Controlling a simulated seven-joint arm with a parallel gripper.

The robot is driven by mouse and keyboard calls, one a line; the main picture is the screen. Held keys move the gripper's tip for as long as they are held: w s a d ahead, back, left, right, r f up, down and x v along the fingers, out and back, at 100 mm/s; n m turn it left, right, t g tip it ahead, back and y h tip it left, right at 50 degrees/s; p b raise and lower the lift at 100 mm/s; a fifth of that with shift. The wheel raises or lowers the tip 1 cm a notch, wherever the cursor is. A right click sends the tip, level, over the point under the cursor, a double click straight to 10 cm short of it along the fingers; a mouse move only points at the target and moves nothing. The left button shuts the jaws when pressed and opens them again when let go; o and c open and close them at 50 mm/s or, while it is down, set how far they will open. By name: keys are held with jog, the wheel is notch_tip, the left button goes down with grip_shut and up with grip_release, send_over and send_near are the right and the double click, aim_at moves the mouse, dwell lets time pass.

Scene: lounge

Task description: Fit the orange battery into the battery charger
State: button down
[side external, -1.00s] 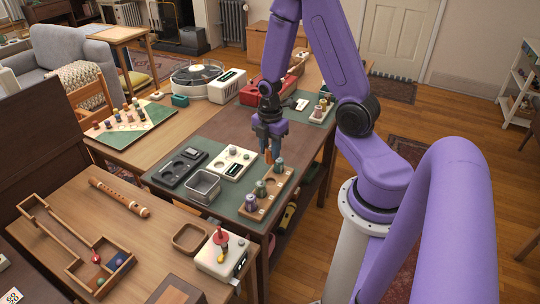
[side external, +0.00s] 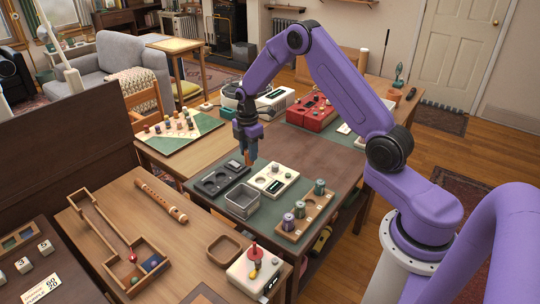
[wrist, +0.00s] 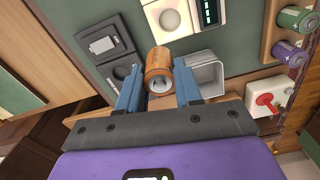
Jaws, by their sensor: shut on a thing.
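The orange battery (side external: 248,158) is held in my gripper (side external: 248,148), above the mat near the far side of the dark charger. In the wrist view the battery (wrist: 158,68) sits between the two blue fingers of my gripper (wrist: 159,85), its ring-shaped end facing the camera. The dark grey battery charger (side external: 222,179) lies flat on the green mat. The battery is apart from the charger. The inside of the wells is hard to make out.
A white device (side external: 277,178) with a display stands right of the charger. An open grey bin (side external: 242,203) stands in front. A wooden rack (side external: 312,222) holds green and purple batteries at the right. A red case (side external: 312,112) is farther back.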

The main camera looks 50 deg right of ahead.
jog(key=w+a, duration=0.4)
jog(key=w, duration=0.6)
jog(key=shift+w+a+f, duration=0.1)
jog(key=shift+f, duration=1.55)
jog(key=shift+w+a+f, duration=0.1)
jog(key=shift+f, duration=1.55)
jog(key=shift+f, duration=0.95)
jog(key=c, duration=0.7)
grip_release()
jog(key=shift+r, duration=0.1)
notch_tip(320, 180, up, 7)
jog(key=shift+r, duration=0.2)
